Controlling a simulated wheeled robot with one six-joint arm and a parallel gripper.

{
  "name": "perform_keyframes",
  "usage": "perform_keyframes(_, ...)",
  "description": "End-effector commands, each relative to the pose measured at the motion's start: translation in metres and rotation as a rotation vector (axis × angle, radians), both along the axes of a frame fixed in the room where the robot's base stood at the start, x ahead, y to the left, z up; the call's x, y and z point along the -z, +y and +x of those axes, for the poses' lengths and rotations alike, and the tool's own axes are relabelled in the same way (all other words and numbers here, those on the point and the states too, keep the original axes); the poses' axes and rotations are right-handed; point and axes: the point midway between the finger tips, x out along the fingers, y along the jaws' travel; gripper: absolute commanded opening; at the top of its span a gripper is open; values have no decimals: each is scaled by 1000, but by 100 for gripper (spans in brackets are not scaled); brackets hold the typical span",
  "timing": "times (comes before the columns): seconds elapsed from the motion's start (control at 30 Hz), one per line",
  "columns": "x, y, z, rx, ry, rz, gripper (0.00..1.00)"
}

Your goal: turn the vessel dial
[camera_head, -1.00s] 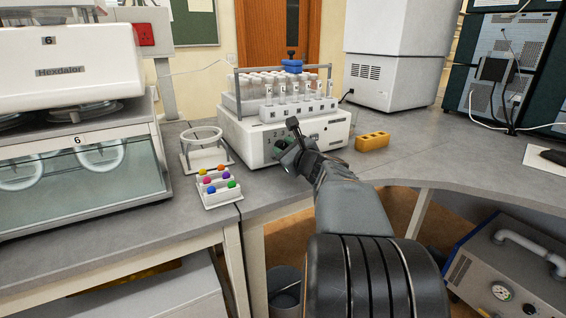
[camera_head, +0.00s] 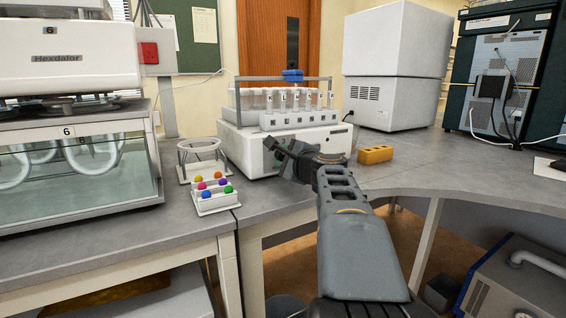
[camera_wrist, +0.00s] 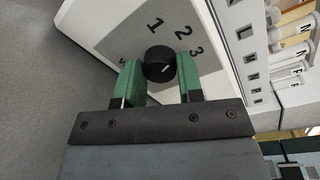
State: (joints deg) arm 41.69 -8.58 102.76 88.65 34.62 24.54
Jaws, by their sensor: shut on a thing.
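The vessel dial (camera_wrist: 159,64) is a small black round knob with a white pointer mark, seen in the wrist view on a grey panel with the numbers 1, 2 and 3. The pointer slants to the upper right in that view. My gripper (camera_wrist: 160,80) has its two green fingers on either side of the knob, shut on it. In the head view my gripper (camera_head: 281,150) is at the front of the white machine (camera_head: 245,150), and it hides the dial there.
A rack of labelled tubes (camera_head: 295,118) sits on the machine. A ring stand (camera_head: 199,148) and a small rack of coloured balls (camera_head: 214,207) stand to the left, a yellow block (camera_head: 375,154) to the right. The bench (camera_head: 450,160) farther right is mostly clear.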

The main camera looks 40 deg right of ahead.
Motion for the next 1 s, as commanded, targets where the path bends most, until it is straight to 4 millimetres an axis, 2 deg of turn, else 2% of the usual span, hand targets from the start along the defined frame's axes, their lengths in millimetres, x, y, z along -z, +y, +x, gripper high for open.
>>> perform_keyframes(0.5, -4, 1, 0, -3, -4, -16, 11)
perform_keyframes(0.53, -4, 1, 0, -2, -5, -17, 36)
perform_keyframes(0.6, -4, 1, 0, -2, -4, -17, 43)
perform_keyframes(0.8, -2, 0, 0, 2, -1, -15, 60)
perform_keyframes(1.0, -1, -1, -1, 3, 0, -14, 60)
